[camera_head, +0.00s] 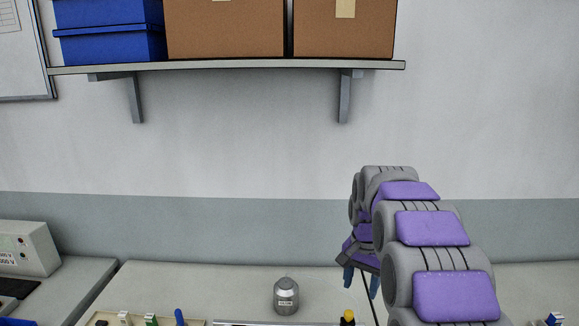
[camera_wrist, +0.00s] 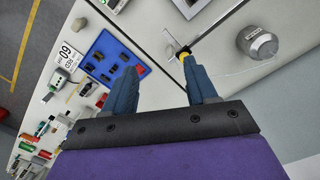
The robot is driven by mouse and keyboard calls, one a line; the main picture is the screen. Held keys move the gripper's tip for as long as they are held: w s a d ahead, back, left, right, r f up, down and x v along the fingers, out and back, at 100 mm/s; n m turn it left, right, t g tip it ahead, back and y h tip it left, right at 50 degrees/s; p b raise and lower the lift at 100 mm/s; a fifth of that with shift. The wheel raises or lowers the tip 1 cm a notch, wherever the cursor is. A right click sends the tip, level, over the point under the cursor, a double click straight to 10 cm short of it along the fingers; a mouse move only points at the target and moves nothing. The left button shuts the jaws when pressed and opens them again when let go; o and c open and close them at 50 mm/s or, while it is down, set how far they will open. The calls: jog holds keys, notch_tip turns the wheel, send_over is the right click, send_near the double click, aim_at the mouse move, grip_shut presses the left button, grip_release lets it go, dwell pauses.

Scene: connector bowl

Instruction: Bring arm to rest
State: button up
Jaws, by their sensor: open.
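My gripper (camera_head: 361,282) hangs at the end of my grey and purple arm, above the workbench (camera_head: 222,284), to the right of a grey metal jar. In the wrist view the two blue-grey fingers of my gripper (camera_wrist: 163,88) are spread apart with nothing between them. The fingers point down toward the bench, and the gap below them shows bare bench top. My gripper's far parts are partly hidden behind my arm in the head view.
The grey jar (camera_head: 286,296) stands on the bench. A blue tray (camera_wrist: 104,48) with dark parts lies on it. A yellow-and-black-topped item (camera_head: 347,317) is near my gripper. A beige device (camera_head: 28,246) stands left.

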jog(key=s+a+f+n, duration=0.1)
jog(key=s+f+n, duration=0.1)
jog(key=s, duration=1.1)
jog(key=s+a+f+n+g+b, duration=0.1)
jog(key=s+f+n, duration=0.1)
jog(key=s, duration=1.1)
jog(key=s+a+f+n+b, duration=0.1)
jog(key=s+n, duration=0.2)
jog(key=s, duration=1)
jog(key=shift+a+f, duration=0.3)
jog(key=shift+f, duration=0.1)
